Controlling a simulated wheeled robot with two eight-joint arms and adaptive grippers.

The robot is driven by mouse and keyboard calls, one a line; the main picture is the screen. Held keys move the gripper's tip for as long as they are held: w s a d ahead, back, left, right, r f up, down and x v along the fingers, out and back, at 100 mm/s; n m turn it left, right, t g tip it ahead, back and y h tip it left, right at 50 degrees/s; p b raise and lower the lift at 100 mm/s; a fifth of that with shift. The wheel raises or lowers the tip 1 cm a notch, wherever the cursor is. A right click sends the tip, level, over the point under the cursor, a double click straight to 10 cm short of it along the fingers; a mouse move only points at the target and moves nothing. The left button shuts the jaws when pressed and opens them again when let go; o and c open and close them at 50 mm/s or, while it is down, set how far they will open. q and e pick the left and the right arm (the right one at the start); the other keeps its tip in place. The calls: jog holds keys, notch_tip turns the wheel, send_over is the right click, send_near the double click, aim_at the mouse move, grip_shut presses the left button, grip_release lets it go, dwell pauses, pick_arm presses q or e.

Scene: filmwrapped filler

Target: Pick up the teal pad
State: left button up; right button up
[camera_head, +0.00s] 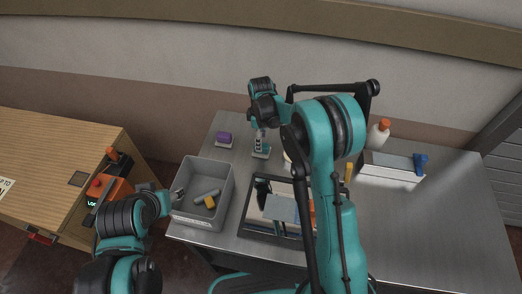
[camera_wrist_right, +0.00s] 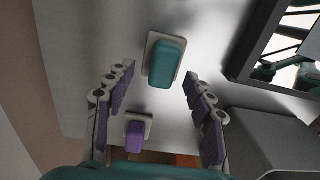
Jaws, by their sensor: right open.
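The teal pad (camera_wrist_right: 167,62) sits on a pale base on the metal table. In the head view the teal pad (camera_head: 262,153) is small and partly hidden under my right gripper (camera_head: 260,141). In the right wrist view my right gripper (camera_wrist_right: 159,76) is open and empty, its two purple-padded fingers spread wide. The pad lies just beyond the fingertips, roughly between their lines. My left gripper (camera_head: 177,194) is at the left rim of the grey bin; its fingers are too small to read.
A purple pad (camera_head: 224,138) on a pale base stands left of the teal one. The grey bin (camera_head: 227,190) holds several small pieces. A black-framed tray (camera_head: 247,215) is in front of the teal pad. A bottle (camera_head: 378,135) and a white box (camera_head: 390,173) stand right.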

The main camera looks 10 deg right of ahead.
jog(key=f, duration=0.2)
jog(key=f+b, duration=0.1)
jog(key=shift+s, duration=0.25)
jog(key=shift+f, duration=0.45)
jog(key=shift+r, duration=0.1)
jog(key=shift+c, duration=1.1)
grip_shut()
jog(key=shift+r, duration=0.6)
notch_tip(320, 180, up, 3)
jog(key=shift+f+p, duration=0.1)
jog(key=shift+p, duration=0.75)
jog(key=s+d+r+p, duration=0.1)
jog(key=s+d+r, duration=0.1)
jog(key=d, duration=0.3)
jog(key=s+d+r+p, duration=0.1)
jog(key=s+d+r, duration=0.1)
jog(key=d+r, duration=0.3)
jog(key=shift+s+d+p, duration=0.3)
jog(key=shift+d, duration=0.15)
